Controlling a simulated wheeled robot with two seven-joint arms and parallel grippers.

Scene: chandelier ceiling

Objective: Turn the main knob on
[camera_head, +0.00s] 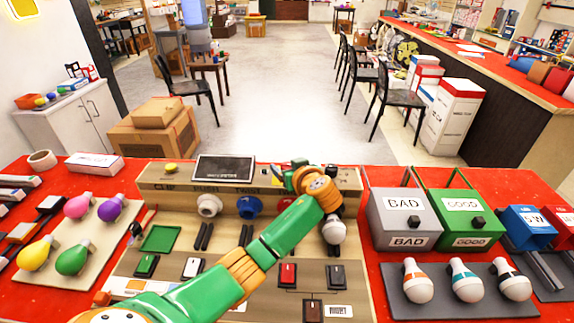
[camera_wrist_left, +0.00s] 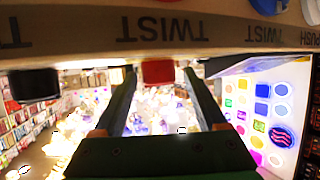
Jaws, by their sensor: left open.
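The wooden console (camera_head: 150,180) stands on the red table in front of me. Its dark strip (camera_wrist_left: 60,35) reads TWIST several times, upside down in the left wrist view. A red knob-like part (camera_wrist_left: 158,70) shows between the two fingers of my left gripper (camera_wrist_left: 165,78). I cannot tell whether the fingers touch it. A black part (camera_wrist_left: 35,85) sits to its left. My left gripper also shows in the head view (camera_head: 290,178), at the console's top right. It is open. Which part is the main knob is not readable. The arm hides part of the console.
White (camera_head: 209,206) and blue (camera_head: 249,207) round sockets line the console, with several switches below. A small screen (camera_head: 224,168) stands behind. Grey BAD (camera_head: 405,213) and green GOOD (camera_head: 463,210) boxes are right. Coloured bulbs (camera_head: 77,207) lie left, white bulbs (camera_head: 467,281) right.

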